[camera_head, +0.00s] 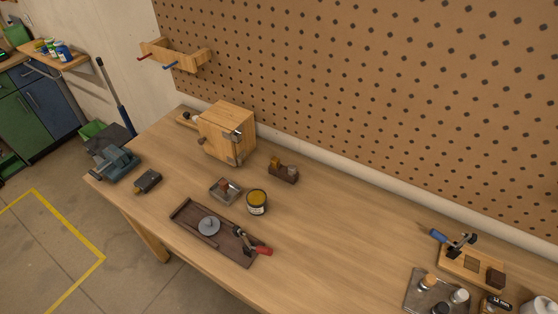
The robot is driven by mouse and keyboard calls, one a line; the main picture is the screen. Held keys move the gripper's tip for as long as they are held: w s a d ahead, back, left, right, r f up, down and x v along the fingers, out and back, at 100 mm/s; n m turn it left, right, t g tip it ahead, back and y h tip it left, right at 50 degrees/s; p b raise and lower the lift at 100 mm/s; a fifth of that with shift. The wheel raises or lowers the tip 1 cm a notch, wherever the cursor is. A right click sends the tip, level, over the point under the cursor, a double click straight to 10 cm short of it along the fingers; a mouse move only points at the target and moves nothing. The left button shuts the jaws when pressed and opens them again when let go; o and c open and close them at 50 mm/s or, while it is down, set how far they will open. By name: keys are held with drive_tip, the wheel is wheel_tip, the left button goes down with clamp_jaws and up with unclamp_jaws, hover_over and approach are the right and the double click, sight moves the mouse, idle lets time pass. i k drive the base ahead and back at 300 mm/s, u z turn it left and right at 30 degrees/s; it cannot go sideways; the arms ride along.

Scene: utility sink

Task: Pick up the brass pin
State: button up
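No pin can be made out for certain at this size. A small brass-coloured piece (275,161) stands at the left end of a dark wooden block (283,175) on the workbench, and it may be the brass pin. A greyish piece sits beside it on the same block. A small square metal tray (233,197) nearer the front holds a reddish-brown piece (225,186). A round tin (257,207) with a yellow top stands to its right. My gripper is not in view.
A wooden box (222,130) with a metal latch stands behind on the bench (340,235). A dark wooden tray (188,216) with a grey disc and a red-handled clamp (262,250) lies in front. A vise (115,162) is at left. The bench's middle right is clear.

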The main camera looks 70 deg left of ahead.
sight(274, 162)
drive_tip(key=u, duration=0.05)
drive_tip(key=k, duration=1.05)
drive_tip(key=u, duration=1.85)
drive_tip(key=i, duration=0.65)
drive_tip(key=u, duration=0.1)
